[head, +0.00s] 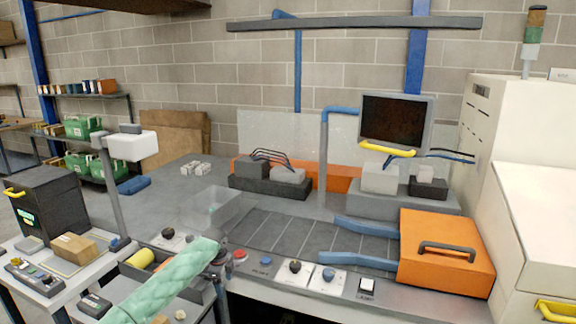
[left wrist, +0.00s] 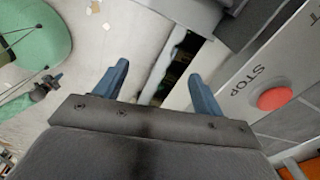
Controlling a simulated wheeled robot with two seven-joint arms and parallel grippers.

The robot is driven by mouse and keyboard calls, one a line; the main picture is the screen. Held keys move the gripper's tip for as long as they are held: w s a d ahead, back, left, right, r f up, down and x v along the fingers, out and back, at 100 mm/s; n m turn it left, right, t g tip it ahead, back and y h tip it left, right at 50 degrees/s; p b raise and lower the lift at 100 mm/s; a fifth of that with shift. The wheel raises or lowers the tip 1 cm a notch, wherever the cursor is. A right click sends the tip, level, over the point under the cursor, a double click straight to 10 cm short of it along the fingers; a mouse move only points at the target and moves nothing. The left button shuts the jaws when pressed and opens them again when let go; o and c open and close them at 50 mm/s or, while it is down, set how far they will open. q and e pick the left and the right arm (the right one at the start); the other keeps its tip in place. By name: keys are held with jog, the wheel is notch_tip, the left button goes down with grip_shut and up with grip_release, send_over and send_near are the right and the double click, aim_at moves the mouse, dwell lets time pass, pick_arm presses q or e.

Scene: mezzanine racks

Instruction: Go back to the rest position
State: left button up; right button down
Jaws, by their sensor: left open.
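My left arm, in a green padded sleeve, comes in from the bottom left of the head view. Its dark wrist end hangs at the front edge of the workbench, and the fingers are hard to make out there. In the left wrist view the two blue fingers of my left gripper (left wrist: 157,76) are apart with nothing between them. Below them show a pale floor and a dark gap beside the bench front. My right gripper is in neither view.
A red stop button (left wrist: 274,98) on the bench front is close right of the fingers. The grey workbench (head: 185,180) carries an orange box (head: 440,240) and a monitor (head: 395,122). A side table at left holds a cardboard box (head: 73,247). A white cabinet (head: 535,200) stands right.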

pick_arm(q)
jog(key=s+d+f+n, duration=0.25)
jog(key=s+f, duration=0.55)
jog(key=f, duration=0.4)
jog(key=s+d+f+n+t+h+b, duration=0.1)
jog(key=s+d+f+n, duration=0.15)
jog(key=s+f, duration=0.7)
jog(key=s+d+f+n, duration=0.1)
jog(key=s+f+n, duration=0.45)
jog(key=f, duration=0.85)
jog(key=s+a+f+n, duration=0.1)
jog(key=s+f, duration=0.5)
jog(key=s, duration=0.7)
jog(key=s+f+n+b, duration=0.1)
jog(key=s+f+n, duration=0.2)
jog(key=s, duration=1.1)
jog(key=s+a+f+n+y, duration=0.1)
jog(key=s+f+n, duration=0.2)
jog(key=s+f, duration=0.7)
jog(key=s, duration=0.4)
jog(key=shift+s+a, duration=0.2)
jog(key=shift+a, duration=0.15)
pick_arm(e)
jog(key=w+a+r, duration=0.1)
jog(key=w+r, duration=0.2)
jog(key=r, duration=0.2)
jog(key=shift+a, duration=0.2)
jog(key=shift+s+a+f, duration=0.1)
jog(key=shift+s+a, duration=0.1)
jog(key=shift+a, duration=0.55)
